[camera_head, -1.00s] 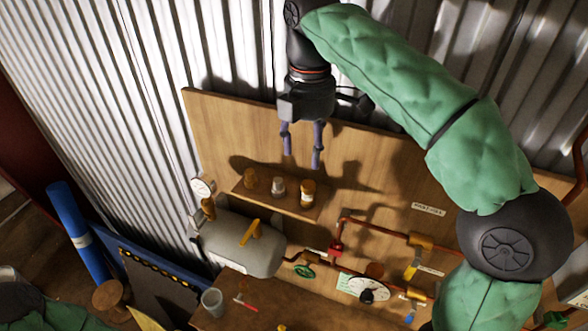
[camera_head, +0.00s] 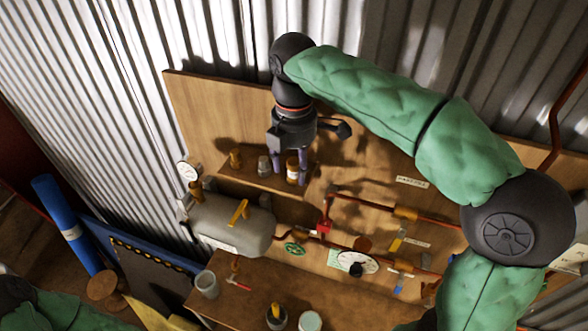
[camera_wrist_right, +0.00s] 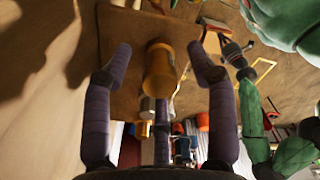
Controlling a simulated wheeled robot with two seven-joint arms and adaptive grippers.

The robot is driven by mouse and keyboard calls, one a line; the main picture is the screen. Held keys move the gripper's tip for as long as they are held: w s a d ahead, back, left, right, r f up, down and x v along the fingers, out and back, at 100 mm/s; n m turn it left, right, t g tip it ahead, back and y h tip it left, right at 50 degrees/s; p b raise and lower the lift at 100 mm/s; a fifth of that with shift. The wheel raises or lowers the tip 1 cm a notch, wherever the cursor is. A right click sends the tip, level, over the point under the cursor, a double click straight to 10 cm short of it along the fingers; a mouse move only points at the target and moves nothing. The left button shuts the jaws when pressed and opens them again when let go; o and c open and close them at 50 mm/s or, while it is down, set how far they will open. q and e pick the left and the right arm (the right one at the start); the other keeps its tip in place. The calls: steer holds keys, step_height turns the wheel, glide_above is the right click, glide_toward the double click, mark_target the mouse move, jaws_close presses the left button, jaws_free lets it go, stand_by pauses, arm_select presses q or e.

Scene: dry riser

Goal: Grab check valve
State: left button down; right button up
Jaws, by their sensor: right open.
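Three small fittings stand in a row on a wooden shelf (camera_head: 250,181): a brass one (camera_head: 235,158), a silver one (camera_head: 264,166) and an amber-brass one with a pale band (camera_head: 292,171). Nothing legible marks which is the check valve. My right gripper (camera_head: 289,168) is open, pointing down, with its purple fingers at the amber-brass fitting. In the right wrist view that fitting (camera_wrist_right: 160,72) sits between the spread fingers (camera_wrist_right: 163,62), with gaps on both sides. A green-sleeved arm of mine, likely the left, shows at right; its gripper (camera_wrist_right: 232,52) is too small to read.
Left of and below the shelf is a grey tank (camera_head: 230,222) with a gauge (camera_head: 188,172). Copper pipework with a red fitting (camera_head: 324,222) and a green handwheel (camera_head: 294,249) runs to the right. Cups (camera_head: 207,284) stand on the bench below. The board (camera_head: 215,110) backs the shelf closely.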

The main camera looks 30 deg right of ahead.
steer(key=shift+w, duration=0.1)
jaws_close()
steer(key=shift+r, duration=0.15)
